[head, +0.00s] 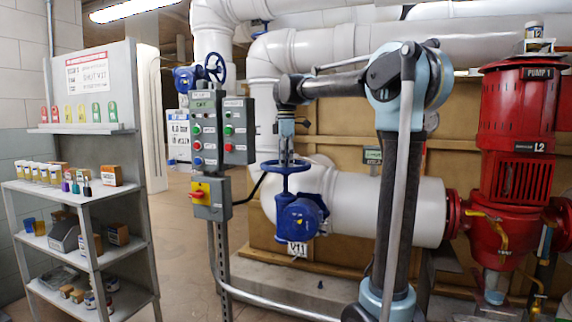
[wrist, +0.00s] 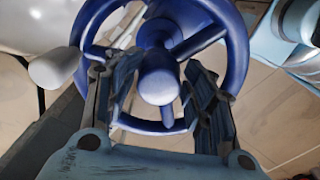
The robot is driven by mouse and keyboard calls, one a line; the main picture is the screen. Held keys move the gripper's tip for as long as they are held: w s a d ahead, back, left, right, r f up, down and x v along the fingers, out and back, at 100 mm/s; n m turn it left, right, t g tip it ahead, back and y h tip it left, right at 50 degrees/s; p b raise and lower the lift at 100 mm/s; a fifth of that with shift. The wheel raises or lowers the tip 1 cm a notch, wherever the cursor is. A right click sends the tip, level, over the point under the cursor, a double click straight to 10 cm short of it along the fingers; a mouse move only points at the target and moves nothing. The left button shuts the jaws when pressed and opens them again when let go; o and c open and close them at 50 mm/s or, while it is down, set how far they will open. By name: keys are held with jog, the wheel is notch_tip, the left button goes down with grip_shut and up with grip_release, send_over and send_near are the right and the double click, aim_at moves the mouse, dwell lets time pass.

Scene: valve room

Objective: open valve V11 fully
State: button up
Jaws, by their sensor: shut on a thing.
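Valve V11 has a blue body (head: 302,218) on the white pipe, with a tag reading V11 (head: 297,249) below it. Its blue handwheel (head: 273,168) lies flat on top of an upright stem. My gripper (head: 286,158) points down onto the wheel from above. In the wrist view the wheel's rim (wrist: 238,55) and spokes surround the round hub (wrist: 160,82). My gripper's two fingers (wrist: 162,68) reach in among the spokes, one on each side of the hub. The gripper is shut on the wheel; the exact contact points are partly hidden.
A control box (head: 206,130) with buttons and a yellow-red switch box (head: 211,198) stand on a post just left of the valve. A red pump (head: 515,150) is at right. A shelf unit (head: 85,215) with small goods stands at left. Another blue valve (head: 186,78) sits behind.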

jog(key=shift+s+f+n, duration=0.1)
jog(key=shift+n, duration=1.3)
jog(key=shift+s+f+n, duration=0.1)
jog(key=shift+n, duration=1.3)
jog(key=o, duration=0.9)
jog(key=shift+w, duration=0.15)
jog(key=shift+c, duration=0.2)
jog(key=shift+r, duration=0.15)
jog(key=shift+r, duration=3.2)
